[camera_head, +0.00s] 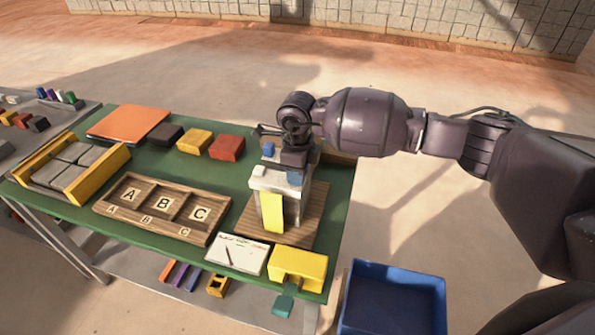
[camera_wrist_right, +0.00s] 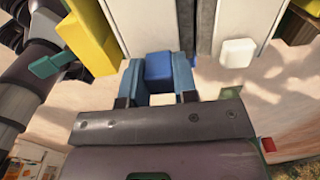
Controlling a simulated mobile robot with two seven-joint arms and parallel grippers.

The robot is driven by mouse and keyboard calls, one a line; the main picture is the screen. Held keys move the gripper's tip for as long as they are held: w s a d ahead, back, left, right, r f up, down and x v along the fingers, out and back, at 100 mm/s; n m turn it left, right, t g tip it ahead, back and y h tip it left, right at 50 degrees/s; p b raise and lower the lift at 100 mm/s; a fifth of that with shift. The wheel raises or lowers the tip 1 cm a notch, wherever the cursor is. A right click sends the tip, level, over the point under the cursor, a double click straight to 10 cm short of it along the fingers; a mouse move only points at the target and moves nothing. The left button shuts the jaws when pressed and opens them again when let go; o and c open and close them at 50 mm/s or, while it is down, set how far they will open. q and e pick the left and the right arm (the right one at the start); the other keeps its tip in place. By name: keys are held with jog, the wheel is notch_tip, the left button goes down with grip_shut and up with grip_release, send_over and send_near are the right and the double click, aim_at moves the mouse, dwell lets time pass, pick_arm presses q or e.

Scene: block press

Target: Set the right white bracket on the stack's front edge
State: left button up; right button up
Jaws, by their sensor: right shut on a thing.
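The stack (camera_head: 269,183) is a pale grey-white block stack with a yellow strip (camera_head: 272,213) on its front face. It stands on a wooden board (camera_head: 310,214). A small white bracket (camera_head: 259,171) sits at the stack's front left top edge. It also shows in the right wrist view (camera_wrist_right: 237,52), against the stack's grey side. My right gripper (camera_head: 294,172) is over the stack's right side, pointing down. Whether the block touches the stack is unclear. My left gripper is out of view.
A yellow device (camera_head: 298,264) with a teal tab stands at the table's front right, beside a white note card (camera_head: 236,254). A wooden letter tray (camera_head: 160,207) lies left. A blue bin (camera_head: 392,298) stands off the table.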

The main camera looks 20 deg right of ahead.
jog(key=o, duration=1)
